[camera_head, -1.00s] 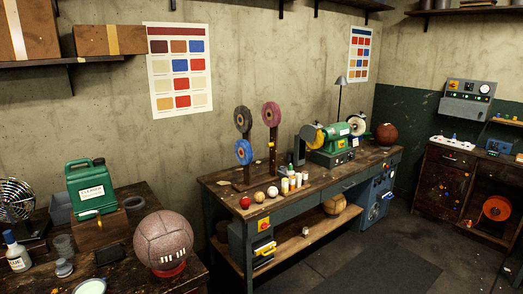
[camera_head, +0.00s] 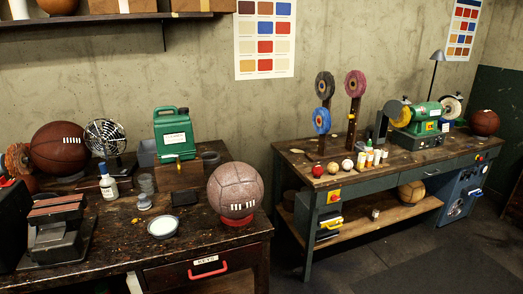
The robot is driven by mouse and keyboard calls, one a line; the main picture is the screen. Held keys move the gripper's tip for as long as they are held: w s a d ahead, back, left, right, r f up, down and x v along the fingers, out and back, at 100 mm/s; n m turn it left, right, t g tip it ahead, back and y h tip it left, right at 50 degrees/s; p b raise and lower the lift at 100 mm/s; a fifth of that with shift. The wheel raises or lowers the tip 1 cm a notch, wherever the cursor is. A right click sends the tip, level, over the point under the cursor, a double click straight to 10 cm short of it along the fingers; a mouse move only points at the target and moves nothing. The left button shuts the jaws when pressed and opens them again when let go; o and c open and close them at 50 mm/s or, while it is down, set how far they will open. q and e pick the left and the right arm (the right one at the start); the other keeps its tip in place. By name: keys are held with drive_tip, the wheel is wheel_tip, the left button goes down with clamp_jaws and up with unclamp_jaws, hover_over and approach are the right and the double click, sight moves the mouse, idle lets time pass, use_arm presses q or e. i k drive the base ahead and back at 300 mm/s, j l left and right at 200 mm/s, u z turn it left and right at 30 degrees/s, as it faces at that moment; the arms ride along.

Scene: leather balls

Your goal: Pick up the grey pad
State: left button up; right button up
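No item is plainly a grey pad. A small dark flat block (camera_head: 184,198) lies on the left workbench (camera_head: 120,255), between the bottles and the ball on a red ring; it may be the pad, but its dark colour leaves this unsure. Small round grey pieces (camera_head: 146,186) stand just left of it, near a white bottle (camera_head: 108,184). Neither of my grippers is in view.
A pale dish (camera_head: 163,227) sits near the bench front. A speckled ball (camera_head: 236,191) stands at the right end, a green canister (camera_head: 173,133) on a wooden block behind. A fan (camera_head: 105,138), a brown basketball (camera_head: 59,148) and a dark holder (camera_head: 58,240) fill the left.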

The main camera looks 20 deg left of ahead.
sight(145, 204)
drive_tip(key=u, duration=1.4)
